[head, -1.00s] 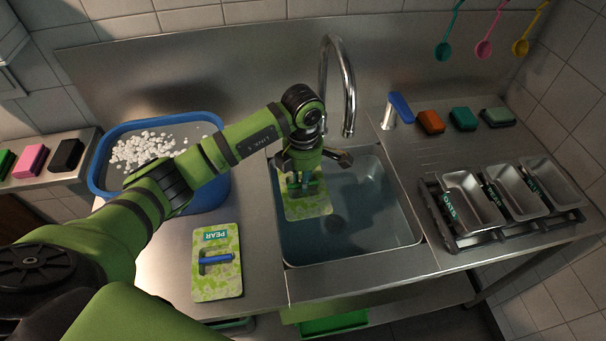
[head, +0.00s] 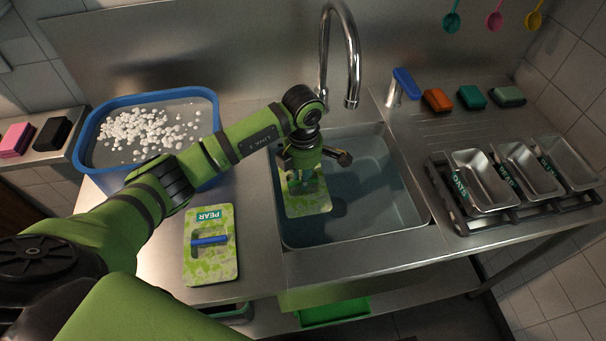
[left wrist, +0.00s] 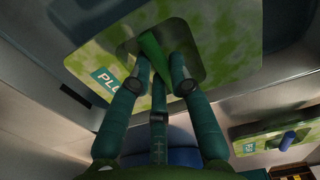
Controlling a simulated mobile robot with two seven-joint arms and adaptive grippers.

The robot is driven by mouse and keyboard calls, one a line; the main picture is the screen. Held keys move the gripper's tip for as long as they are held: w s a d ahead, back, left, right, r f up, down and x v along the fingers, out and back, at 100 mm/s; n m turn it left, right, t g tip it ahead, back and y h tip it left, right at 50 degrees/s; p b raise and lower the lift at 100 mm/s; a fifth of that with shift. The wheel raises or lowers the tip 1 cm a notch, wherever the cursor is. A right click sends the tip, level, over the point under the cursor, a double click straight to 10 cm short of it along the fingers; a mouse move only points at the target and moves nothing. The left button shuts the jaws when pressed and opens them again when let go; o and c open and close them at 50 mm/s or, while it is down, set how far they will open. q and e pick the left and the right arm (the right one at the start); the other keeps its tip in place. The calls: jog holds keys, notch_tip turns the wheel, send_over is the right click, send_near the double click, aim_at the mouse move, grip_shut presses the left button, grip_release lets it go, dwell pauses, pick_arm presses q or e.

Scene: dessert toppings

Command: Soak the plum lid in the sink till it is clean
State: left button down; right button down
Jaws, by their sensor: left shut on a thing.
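The plum lid (head: 312,206), a flat plate with yellow-green blotches, is in the left part of the sink (head: 413,222). In the left wrist view the lid (left wrist: 225,42) shows a partly hidden label reading "PLU" and a green handle (left wrist: 152,50). My left gripper (head: 300,180) is shut on that handle; its fingers also show in the left wrist view (left wrist: 158,85). The sink holds water. I cannot tell how deep the lid sits in it. My right gripper is out of view.
A blotched pear lid (head: 210,265) with a blue handle lies on the counter left of the sink. A blue tub (head: 82,150) of water with white bits stands behind it. The curved faucet (head: 325,60) rises behind the sink. Metal pans (head: 480,190) stand in a rack at right.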

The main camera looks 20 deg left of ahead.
pick_arm(q)
jog(key=shift+f+b, duration=4.95)
jog(key=shift+f, duration=0.95)
jog(key=c, duration=1.1)
grip_release()
jog(key=shift+r+p, duration=5.2)
jog(key=shift+r, duration=2.8)
